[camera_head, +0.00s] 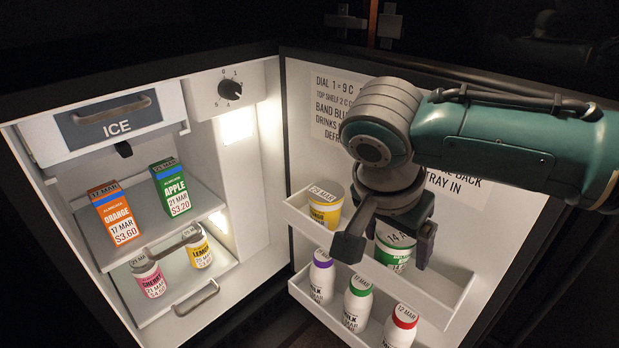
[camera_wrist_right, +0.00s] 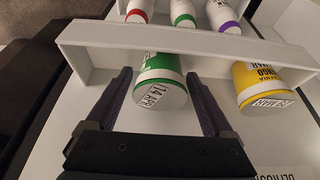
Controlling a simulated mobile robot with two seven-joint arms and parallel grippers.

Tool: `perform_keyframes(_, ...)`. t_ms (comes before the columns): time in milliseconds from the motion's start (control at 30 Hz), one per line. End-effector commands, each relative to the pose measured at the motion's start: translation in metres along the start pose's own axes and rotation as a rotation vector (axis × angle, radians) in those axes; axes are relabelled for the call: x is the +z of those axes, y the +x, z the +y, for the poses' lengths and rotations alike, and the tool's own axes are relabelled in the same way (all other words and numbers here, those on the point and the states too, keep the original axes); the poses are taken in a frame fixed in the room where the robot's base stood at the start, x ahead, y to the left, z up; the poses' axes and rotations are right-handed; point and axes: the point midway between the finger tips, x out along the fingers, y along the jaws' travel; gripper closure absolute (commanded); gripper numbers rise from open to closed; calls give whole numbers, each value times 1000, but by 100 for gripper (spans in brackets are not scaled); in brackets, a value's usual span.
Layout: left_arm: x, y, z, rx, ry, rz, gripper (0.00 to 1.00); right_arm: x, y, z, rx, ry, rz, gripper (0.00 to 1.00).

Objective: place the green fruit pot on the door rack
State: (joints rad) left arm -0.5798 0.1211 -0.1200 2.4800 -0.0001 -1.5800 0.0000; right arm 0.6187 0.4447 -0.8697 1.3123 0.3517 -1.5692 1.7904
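The green fruit pot (camera_head: 394,255) stands in the upper door rack (camera_head: 450,293), behind its front wall, with a white lid marked 14 APR. It also shows in the right wrist view (camera_wrist_right: 158,70). My right gripper (camera_head: 388,243) is over the rack with one finger on each side of the pot. In the right wrist view the gripper (camera_wrist_right: 160,76) is open, with a gap between each finger and the pot. My left gripper is not in view.
A yellow mango pot (camera_head: 325,212) stands at the left of the same rack. Bottles with purple (camera_head: 321,275), green (camera_head: 357,303) and red (camera_head: 401,326) caps stand in the lower rack (camera_head: 313,307). The fridge interior at left holds an orange carton (camera_head: 115,217), an apple carton (camera_head: 172,190) and pink (camera_head: 149,280) and yellow (camera_head: 199,252) pots.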

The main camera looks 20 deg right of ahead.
Motion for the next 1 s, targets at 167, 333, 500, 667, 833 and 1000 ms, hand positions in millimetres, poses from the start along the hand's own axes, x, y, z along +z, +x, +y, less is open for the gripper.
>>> perform_keyframes(167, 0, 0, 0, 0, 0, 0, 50, 0, 0, 0, 0, 0, 0, 0)
perform_keyframes(333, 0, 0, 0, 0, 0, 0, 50, -1, -1, 0, 0, 0, 0, 0)
perform_keyframes(500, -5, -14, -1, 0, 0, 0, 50, -3, -21, 0, -2, -1, -2, 0)
perform_keyframes(667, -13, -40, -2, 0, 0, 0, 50, -4, -60, -1, -3, -2, -3, 0)
perform_keyframes(833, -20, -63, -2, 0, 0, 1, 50, -3, -96, 0, -1, -1, -3, 0)
perform_keyframes(1000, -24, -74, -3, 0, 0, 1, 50, -3, -118, 0, 0, 0, -2, 0)
